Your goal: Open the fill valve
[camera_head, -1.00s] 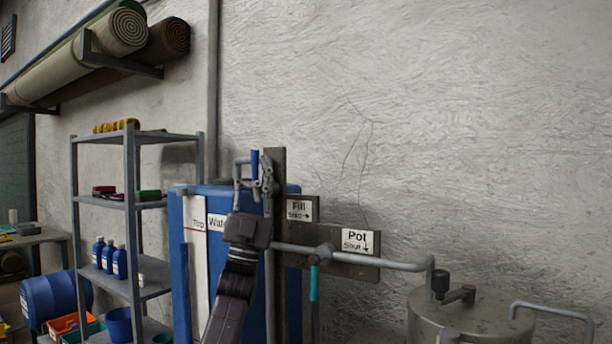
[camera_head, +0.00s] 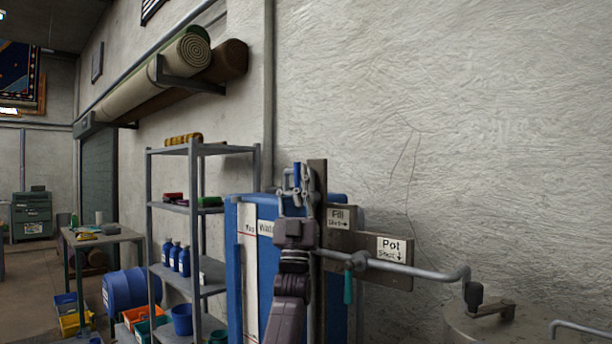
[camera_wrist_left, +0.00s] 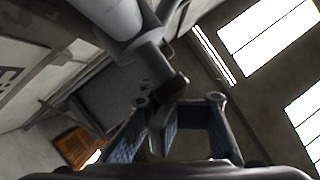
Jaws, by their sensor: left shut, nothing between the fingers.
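The fill valve's blue handle (camera_head: 297,171) stands upright, left of the dark post, in the head view. The Fill sign (camera_head: 338,217) beside the post reads "Shut" with an arrow to the right. My left gripper (camera_head: 292,187) is shut and empty at the blue handle; the picture is too small to tell whether they touch. In the left wrist view my gripper's fingers (camera_wrist_left: 165,115) have blue-grey pads, with a dark-ended grey pipe part (camera_wrist_left: 165,80) just beyond them. My right gripper is not in view.
Below and right, the Pot sign (camera_head: 392,248) reads "Shut" with a down arrow; a teal handle (camera_head: 348,288) hangs beneath the grey pipe (camera_head: 420,271). A blue water tank (camera_head: 234,260) stands behind my arm. A grey shelf (camera_head: 202,150) is at left, a metal pot (camera_head: 520,325) at right.

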